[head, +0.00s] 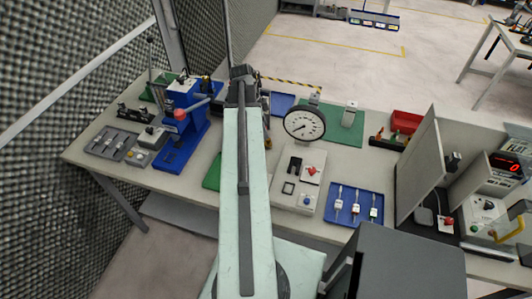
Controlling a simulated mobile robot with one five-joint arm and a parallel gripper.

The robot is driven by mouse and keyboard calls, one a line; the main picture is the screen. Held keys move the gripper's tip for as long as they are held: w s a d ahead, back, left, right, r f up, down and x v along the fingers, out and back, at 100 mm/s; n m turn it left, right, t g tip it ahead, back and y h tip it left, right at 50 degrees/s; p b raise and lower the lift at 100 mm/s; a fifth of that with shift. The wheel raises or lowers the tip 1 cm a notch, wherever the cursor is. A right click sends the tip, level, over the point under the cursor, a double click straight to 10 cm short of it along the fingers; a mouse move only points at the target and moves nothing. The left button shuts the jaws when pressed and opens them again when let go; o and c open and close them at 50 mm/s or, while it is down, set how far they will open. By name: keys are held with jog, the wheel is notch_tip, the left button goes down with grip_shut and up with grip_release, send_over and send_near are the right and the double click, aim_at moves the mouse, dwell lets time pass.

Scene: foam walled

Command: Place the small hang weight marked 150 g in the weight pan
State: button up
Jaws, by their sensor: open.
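Several small pale pieces with thin stems and printed labels lie in a row in a blue tray (368,191) right of centre in the head view. They may be the hang weights, but the labels are too small to read, so I cannot tell which is 150 g. A round white dial gauge (305,124) stands at the middle of the bench. I cannot make out a weight pan; it may be hidden behind the dial or my arm. My arm runs up the middle of the picture and covers part of the bench. My gripper's fingers do not show.
A blue press (184,120) with a red knob stands left. A grey panel (299,183) with a switch lies left of the blue tray. A red bin (406,122) is at the back right. Upright grey boards (423,165) and a red-digit display (505,165) stand right.

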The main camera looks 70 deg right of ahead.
aim_at(268, 143)
jog(key=shift+b+x, duration=3.75)
jog(key=shift+x, duration=0.35)
jog(key=shift+w+r, duration=0.1)
jog(key=shift+r, duration=0.1)
grip_shut()
